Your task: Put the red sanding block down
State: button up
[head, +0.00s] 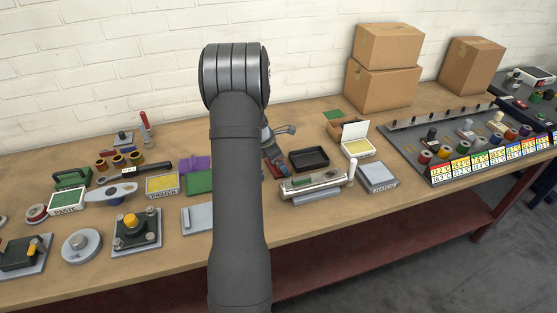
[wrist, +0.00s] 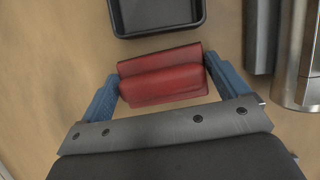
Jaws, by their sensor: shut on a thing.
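My gripper (wrist: 162,88) is shut on the red sanding block (wrist: 163,78) in the wrist view. Its two blue fingers are at the block's left and right ends. Wooden table surface shows around the block; I cannot tell whether the block touches the table or is held just above it. In the head view, my arm hides most of the gripper, and only a small red and blue part of the block and fingers shows beside the arm.
A black tray (head: 309,158) lies just beyond the block; it also shows in the wrist view (wrist: 157,14). A metal roller device (head: 314,184) stands close on the right. Cardboard boxes (head: 383,85) stand at the back.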

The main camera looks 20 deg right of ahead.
jog(key=o, duration=0.7)
jog(key=v, duration=1.7)
jog(key=shift+a+r, duration=0.1)
jog(key=shift+r, duration=0.15)
grip_shut()
dwell(0.5)
jog(key=v, duration=1.2)
dwell(0.7)
jog(key=shift+f, duration=0.15)
